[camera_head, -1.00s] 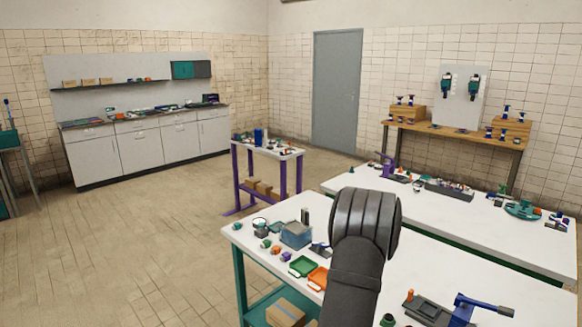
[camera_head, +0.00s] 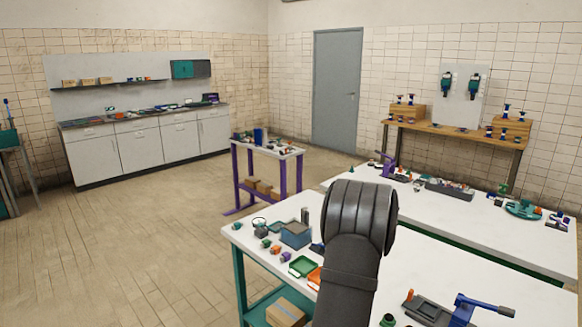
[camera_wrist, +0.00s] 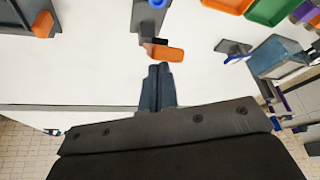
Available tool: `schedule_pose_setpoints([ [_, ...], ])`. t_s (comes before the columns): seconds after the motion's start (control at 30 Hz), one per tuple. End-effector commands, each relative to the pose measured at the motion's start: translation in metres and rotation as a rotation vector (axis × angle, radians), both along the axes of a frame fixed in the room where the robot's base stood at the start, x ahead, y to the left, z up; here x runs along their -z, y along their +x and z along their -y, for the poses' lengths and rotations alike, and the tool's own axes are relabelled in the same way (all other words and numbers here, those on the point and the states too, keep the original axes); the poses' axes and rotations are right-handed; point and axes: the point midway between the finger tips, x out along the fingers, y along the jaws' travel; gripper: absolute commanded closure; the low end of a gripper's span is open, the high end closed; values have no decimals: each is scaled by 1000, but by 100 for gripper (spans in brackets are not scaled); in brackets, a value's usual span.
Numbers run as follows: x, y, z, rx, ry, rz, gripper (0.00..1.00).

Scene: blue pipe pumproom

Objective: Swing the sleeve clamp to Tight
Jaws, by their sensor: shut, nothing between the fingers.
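A small device with a grey bracket (camera_wrist: 143,18), a blue part at the top edge and an orange lever tab (camera_wrist: 168,53) is at the top middle of the wrist view. It looks like the sleeve clamp, but no Tight marking can be read and its upper end is cut off. My gripper (camera_wrist: 160,67) is shut and empty, its dark blue fingers side by side. Its tips are just below the orange tab; whether they touch it I cannot tell. In the head view my arm hides the gripper and this device.
A dark fixture (camera_wrist: 24,32) with an orange block is at left in the wrist view. A blue box (camera_wrist: 278,55), a green tray (camera_wrist: 268,10) and an orange tray (camera_wrist: 228,4) are at right. A blue-handled fixture (camera_head: 466,309) stands at the table's front right. White tabletop (camera_wrist: 80,75) is clear between.

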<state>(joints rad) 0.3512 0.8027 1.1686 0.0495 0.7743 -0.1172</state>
Motion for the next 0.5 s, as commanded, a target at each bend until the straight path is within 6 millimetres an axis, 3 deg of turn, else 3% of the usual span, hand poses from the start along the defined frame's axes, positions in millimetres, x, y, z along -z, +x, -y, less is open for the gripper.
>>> schedule_pose_setpoints([
  [0.5, -1, -14, -15, -1, -1, 2, 100],
])
